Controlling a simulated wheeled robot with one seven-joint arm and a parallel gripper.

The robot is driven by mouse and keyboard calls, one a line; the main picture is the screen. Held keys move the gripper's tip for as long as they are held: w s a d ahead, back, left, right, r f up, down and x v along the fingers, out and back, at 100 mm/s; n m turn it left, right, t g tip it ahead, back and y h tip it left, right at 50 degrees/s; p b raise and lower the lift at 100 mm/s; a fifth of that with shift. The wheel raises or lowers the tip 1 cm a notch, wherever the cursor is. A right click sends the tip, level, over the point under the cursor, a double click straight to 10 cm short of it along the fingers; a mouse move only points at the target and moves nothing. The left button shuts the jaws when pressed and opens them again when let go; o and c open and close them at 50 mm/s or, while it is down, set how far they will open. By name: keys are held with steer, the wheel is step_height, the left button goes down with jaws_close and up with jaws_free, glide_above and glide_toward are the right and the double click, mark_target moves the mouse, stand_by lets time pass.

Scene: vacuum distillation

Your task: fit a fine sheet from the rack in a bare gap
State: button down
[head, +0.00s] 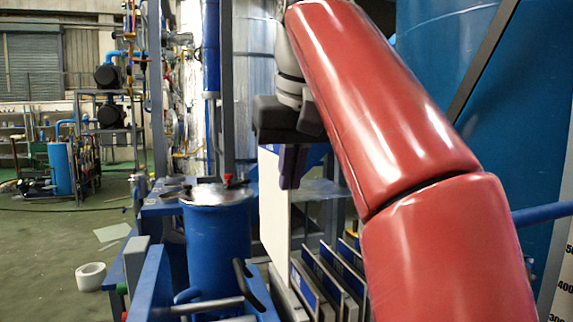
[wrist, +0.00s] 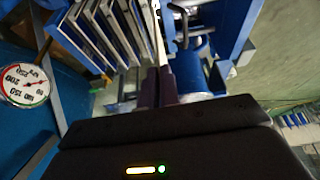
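My gripper (head: 291,168) points down, with its dark fingers at the upper right edge of an upright pale sheet (head: 273,210). In the wrist view the fingers (wrist: 158,84) close on both sides of this thin sheet, seen edge-on (wrist: 159,42). The sheet's lower end comes down beside the row of framed sheets; I cannot tell whether it rests in a slot. Several grey-framed sheets with blue bands (head: 319,282) stand side by side to its right; they also show in the wrist view (wrist: 103,30). The red arm hides their right side. I cannot make out a bare gap.
A blue cylinder vessel (head: 216,240) with a metal lid stands close left of the sheet. A black-handled lever (head: 250,283) is in front of it. A dial gauge (wrist: 25,85) is at the left of the wrist view. A white roll (head: 90,276) lies on the open green floor.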

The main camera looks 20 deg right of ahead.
steer(key=shift+s+f, duration=0.15)
steer(key=shift+f, duration=0.35)
step_height(320, 180, down, 21)
steer(key=b, duration=1.8)
steer(key=shift+f, duration=0.2)
steer(key=shift+f+b, duration=0.35)
steer(key=shift+f, duration=1.1)
steer(key=shift+f, duration=0.1)
steer(key=c, duration=1.7)
jaws_free()
steer(key=shift+d, duration=0.1)
steer(key=shift+o, duration=0.7)
steer(key=p+v, duration=0.3)
steer(key=v, duration=0.5)
steer(key=shift+r+p, duration=0.25)
steer(key=shift+p, duration=0.1)
